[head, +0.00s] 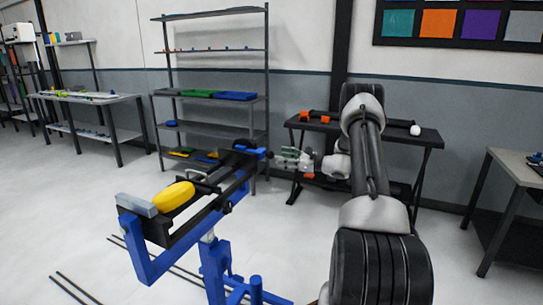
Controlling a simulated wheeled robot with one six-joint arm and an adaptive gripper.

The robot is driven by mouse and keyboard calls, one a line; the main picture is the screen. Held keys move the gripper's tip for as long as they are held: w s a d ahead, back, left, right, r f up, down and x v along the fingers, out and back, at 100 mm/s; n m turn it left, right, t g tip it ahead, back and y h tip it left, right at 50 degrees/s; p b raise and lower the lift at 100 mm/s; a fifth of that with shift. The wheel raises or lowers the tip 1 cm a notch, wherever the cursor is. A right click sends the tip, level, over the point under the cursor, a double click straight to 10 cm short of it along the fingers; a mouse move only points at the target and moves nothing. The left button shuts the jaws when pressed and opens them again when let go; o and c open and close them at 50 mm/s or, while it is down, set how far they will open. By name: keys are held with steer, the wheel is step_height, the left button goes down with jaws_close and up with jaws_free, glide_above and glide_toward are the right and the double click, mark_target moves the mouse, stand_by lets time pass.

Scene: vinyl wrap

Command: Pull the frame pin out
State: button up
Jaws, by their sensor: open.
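A blue frame (203,228) stands on the floor in the left middle, with a long dark bed on top. A yellow rounded piece (174,196) and a grey block (136,205) sit at its near end. I cannot clearly make out the frame pin; small dark and blue fittings (250,149) show at the frame's far end. My gripper (280,156) is small in the view, just right of those fittings, pointing left toward them. It is open and seems empty. I cannot tell whether it touches the frame.
A tall shelf (211,97) with green and blue trays stands behind the frame. A dark table (398,137) with orange items stands behind my arm. A workbench (512,160) is at the right edge, another table (90,98) at the left. The floor between is mostly clear.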

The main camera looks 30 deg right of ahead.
mark_target(273, 155)
steer(key=shift+x, duration=3.15)
